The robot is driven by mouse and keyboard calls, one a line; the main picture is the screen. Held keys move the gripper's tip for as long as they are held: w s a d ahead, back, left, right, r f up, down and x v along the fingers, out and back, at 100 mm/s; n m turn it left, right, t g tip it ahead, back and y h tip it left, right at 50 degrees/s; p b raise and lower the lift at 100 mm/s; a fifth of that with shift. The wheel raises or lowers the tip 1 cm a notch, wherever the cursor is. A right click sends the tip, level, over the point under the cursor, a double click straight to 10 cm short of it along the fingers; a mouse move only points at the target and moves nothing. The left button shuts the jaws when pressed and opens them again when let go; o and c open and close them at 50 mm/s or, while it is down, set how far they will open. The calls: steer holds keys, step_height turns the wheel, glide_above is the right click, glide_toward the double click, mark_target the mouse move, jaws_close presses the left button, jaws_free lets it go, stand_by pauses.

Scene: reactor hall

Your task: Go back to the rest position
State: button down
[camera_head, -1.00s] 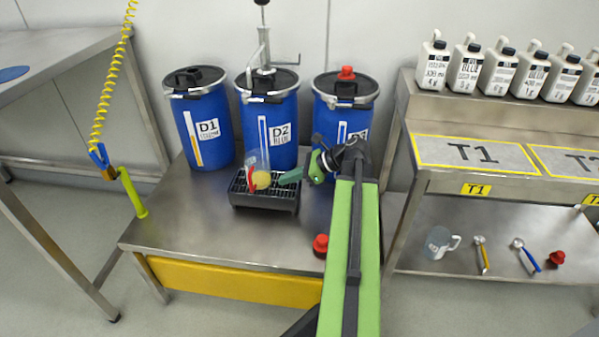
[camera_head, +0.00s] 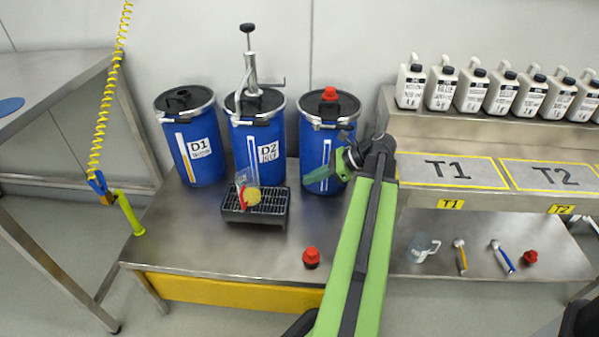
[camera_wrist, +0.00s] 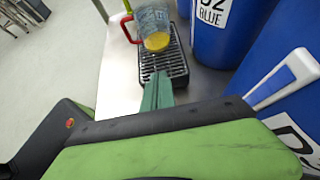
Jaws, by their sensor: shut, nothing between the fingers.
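My gripper (camera_head: 308,178) has green fingers, which are shut with nothing between them. It is in front of the blue drum D3 (camera_head: 320,150), to the right of the drip tray and apart from the jug. In the wrist view the closed fingertips (camera_wrist: 158,85) point toward the black drip tray (camera_wrist: 178,62). A clear jug (camera_wrist: 152,20) with a red handle and some yellow content stands on that tray. The jug (camera_head: 246,176) and drip tray (camera_head: 228,213) also show in the head view. My green arm hides part of the bench's right side.
Blue drums D1 (camera_head: 194,140) and D2 (camera_head: 243,140) stand at the back; D2 carries a hand pump (camera_head: 251,72). A red cap (camera_head: 311,256) lies on the steel bench. At right, a two-level stand (camera_head: 420,205) holds several bottles above and a mug (camera_head: 421,248) below.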

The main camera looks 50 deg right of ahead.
steer(key=shift+p+v, duration=0.55)
steer(key=shift+v, duration=1.35)
